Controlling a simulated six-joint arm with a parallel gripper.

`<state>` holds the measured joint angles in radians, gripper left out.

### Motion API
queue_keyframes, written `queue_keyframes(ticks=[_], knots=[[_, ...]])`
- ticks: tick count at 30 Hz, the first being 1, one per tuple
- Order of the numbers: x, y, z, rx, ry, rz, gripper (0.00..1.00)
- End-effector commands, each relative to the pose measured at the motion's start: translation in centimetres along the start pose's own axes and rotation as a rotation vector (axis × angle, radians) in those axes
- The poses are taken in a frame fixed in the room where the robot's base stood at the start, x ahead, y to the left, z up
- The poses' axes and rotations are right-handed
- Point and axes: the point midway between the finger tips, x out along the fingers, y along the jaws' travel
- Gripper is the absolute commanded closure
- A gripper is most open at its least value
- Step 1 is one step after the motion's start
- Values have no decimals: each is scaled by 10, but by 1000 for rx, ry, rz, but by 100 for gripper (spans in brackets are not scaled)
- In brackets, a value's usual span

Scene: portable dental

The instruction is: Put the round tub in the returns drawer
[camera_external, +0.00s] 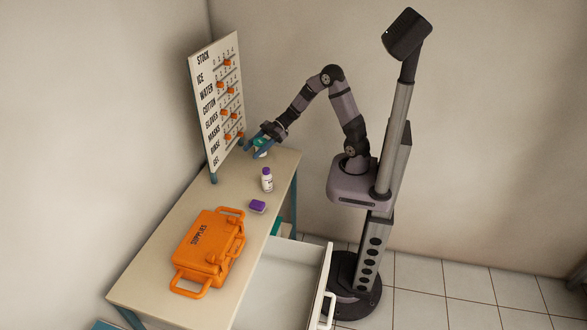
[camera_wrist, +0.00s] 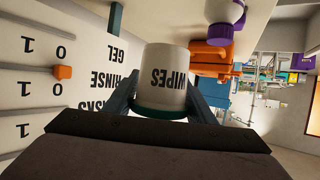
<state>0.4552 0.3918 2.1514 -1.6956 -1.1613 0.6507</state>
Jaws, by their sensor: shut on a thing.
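The round tub, white with the word WIPES and a teal rim, sits between my two blue fingers in the wrist view (camera_wrist: 163,78). My gripper (camera_wrist: 162,100) is shut on its sides. In the external view my gripper (camera_external: 260,148) is at the table's far end, beside the board, and mostly hides the tub (camera_external: 262,154). I cannot tell whether the tub touches the tabletop. An open pale drawer (camera_external: 285,285) sticks out from the table's right side, with a white handle at its front; no label shows on it.
An orange SUPPLIES case (camera_external: 208,248) lies on the table (camera_external: 165,267). A white bottle with a purple cap (camera_external: 267,180) and a small purple box (camera_external: 257,206) stand between it and my gripper. A STOCK board (camera_external: 217,100) with orange sliders stands at the table's left edge.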

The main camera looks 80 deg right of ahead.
Motion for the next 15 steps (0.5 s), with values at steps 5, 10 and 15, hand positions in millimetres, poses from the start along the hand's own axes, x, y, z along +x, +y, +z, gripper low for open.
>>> queue_keyframes(ticks=[5, 10, 15], knots=[[33, 9, -16, -4, 14, -12, 74], [39, 9, 8, 5, 11, -8, 74], [46, 9, 25, 2, 11, -8, 74]])
